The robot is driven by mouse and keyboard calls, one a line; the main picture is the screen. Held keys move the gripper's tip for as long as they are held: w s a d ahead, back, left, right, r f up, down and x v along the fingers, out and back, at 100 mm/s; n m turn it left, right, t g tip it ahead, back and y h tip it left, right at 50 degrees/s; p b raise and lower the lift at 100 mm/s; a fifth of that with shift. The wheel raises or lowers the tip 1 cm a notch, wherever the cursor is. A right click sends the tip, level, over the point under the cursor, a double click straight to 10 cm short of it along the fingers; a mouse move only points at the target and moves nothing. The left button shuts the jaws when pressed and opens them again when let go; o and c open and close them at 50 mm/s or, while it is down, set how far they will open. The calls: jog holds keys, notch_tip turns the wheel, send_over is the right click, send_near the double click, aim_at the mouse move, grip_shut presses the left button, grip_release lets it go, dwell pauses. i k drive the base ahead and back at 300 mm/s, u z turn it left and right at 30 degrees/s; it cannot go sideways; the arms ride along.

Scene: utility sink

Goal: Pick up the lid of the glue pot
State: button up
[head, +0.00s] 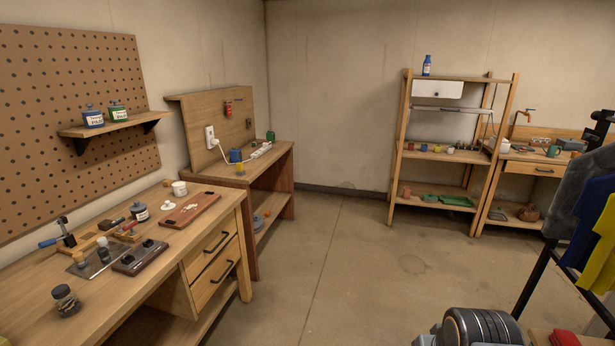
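I cannot tell for sure which pot is the glue pot. A small jar with a dark lid and a white label (140,212) stands upright on the wooden workbench at the left. A dark glass jar (66,301) stands nearer the bench front, its top dark. On the pegboard shelf stand a blue-lidded labelled pot (93,117) and a green-lidded one (118,112); both look closed. A small pale round thing (168,206) lies by the red-brown tray, too small to name. My gripper is not recognisable in the view.
The workbench (215,249) also holds a white cup (179,188), a red-brown tray (191,210), a clamp and a dark block (139,257). Open floor (345,255) lies in the middle. A shelf rack (448,158) stands at the back; a rack with clothes (590,225) is at right.

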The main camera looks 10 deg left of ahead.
aim_at(168, 206)
jog(key=u, duration=0.2)
jog(key=i, duration=2.1)
jog(key=u, duration=1.45)
jog(key=i, duration=1.55)
jog(key=u, duration=0.95)
jog(key=i, duration=0.3)
jog(key=u, duration=0.2)
